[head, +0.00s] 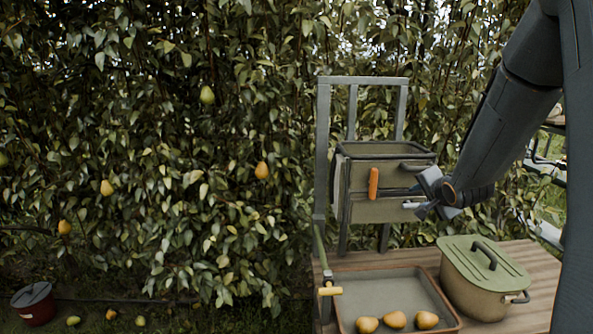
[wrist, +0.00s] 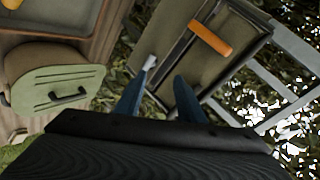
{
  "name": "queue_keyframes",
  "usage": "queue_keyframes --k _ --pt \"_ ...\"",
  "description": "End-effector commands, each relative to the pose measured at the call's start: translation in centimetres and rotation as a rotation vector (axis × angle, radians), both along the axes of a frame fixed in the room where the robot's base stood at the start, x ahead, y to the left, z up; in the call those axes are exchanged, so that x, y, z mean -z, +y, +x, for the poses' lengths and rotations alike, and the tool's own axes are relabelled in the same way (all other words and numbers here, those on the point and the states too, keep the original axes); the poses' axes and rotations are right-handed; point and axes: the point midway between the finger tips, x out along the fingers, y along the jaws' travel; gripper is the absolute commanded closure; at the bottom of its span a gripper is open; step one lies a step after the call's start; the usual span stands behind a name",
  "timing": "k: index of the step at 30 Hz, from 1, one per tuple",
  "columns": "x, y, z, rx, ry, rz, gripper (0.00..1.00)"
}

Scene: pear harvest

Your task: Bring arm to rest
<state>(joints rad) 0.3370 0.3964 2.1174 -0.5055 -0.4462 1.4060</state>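My gripper (head: 422,195) is at the front of the stacked green-grey bins, close to the right side of the lower bin (head: 375,209). The two dark fingers are spread apart with nothing seen between them; they also show in the wrist view (wrist: 160,98). The upper bin (head: 370,150) has a dark handle at its right. An orange handle-like piece (head: 373,183) is on the bins' front and shows in the wrist view (wrist: 210,38). Whether a fingertip touches the lower bin cannot be told.
A grey rack frame (head: 323,150) holds the bins above a wooden table (head: 535,262). On it stand a shallow tray (head: 385,285) with three pears and a lidded green pot (head: 480,290). A pear hedge (head: 150,160) fills the left. A dark bucket (head: 35,305) stands on the ground.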

Motion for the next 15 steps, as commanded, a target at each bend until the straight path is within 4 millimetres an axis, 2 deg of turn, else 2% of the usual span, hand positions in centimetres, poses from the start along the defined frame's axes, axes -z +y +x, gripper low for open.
queue_keyframes --k 1,5,9,15 --pt "1.1 1.7 -1.6 -0.036 0.068 -0.068 0.65" --pt "4.2 5.4 -7.1 -0.168 0.273 -0.247 0.65" --pt "7.3 9.6 -14.2 -0.373 0.492 -0.403 0.65" --pt "10.4 14.8 -24.9 -0.729 0.735 -0.530 0.65"
